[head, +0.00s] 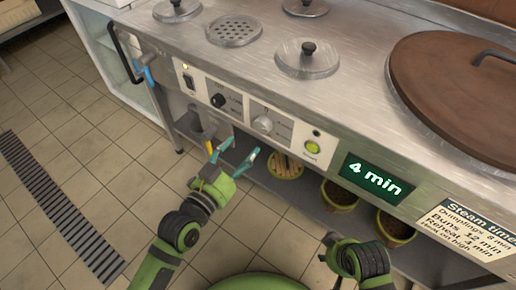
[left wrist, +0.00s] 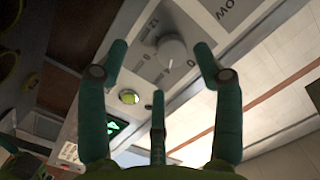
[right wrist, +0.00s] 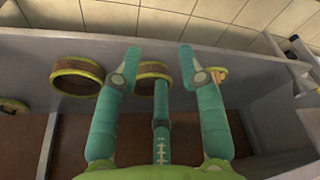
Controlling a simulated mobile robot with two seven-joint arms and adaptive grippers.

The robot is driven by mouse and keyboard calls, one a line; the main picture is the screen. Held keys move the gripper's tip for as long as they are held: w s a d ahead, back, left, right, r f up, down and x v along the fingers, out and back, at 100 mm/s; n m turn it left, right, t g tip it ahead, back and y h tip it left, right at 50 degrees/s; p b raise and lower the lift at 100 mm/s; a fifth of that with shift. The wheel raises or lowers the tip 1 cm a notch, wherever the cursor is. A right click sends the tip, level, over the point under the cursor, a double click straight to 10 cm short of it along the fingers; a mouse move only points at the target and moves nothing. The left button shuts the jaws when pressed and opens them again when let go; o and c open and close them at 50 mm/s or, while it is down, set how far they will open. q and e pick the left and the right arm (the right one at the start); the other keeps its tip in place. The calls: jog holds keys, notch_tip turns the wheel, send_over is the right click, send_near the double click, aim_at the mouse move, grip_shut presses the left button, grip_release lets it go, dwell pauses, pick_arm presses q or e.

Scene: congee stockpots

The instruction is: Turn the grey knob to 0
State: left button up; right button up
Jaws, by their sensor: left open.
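The grey knob (head: 263,124) sits on the white control panel at the front of the steel counter, between a black knob and a green button. My left gripper (head: 238,154) is open, just in front of and below the panel. In the left wrist view the grey knob (left wrist: 173,51) shows between the spread fingertips, and I see no grip on it. A "0" mark is visible near it, but the exact setting is hard to read. My right gripper (right wrist: 160,55) is open and empty in the right wrist view, facing the lower shelf.
The black knob (head: 218,100) and lit green button (head: 312,147) flank the grey knob. A display (head: 376,179) reads "4 min". Potted containers (head: 339,196) stand on the shelf below. A blue-gripped handle (head: 148,75) projects at the left.

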aim_at(261, 128)
pick_arm(q)
jog(key=shift+m+t+h, duration=0.3)
jog(key=w+d, duration=0.1)
jog(key=w+d+r+b, duration=0.1)
jog(key=w, duration=0.1)
jog(key=w+d+r, duration=0.1)
jog(key=shift+w+d+r, duration=0.15)
jog(key=shift+w+d, duration=0.05)
jog(key=shift+d, duration=0.15)
jog(key=shift+w+d+b, duration=0.3)
jog(key=shift+w, duration=0.2)
pick_arm(e)
jog(key=shift+t, duration=0.3)
jog(key=v, duration=0.2)
jog(key=w+v, duration=0.1)
jog(key=v, duration=0.1)
jog(key=shift+s+r, duration=0.1)
jog(key=shift+r, duration=0.15)
pick_arm(q)
jog(key=shift+r, duration=0.1)
jog(key=c, duration=1.2)
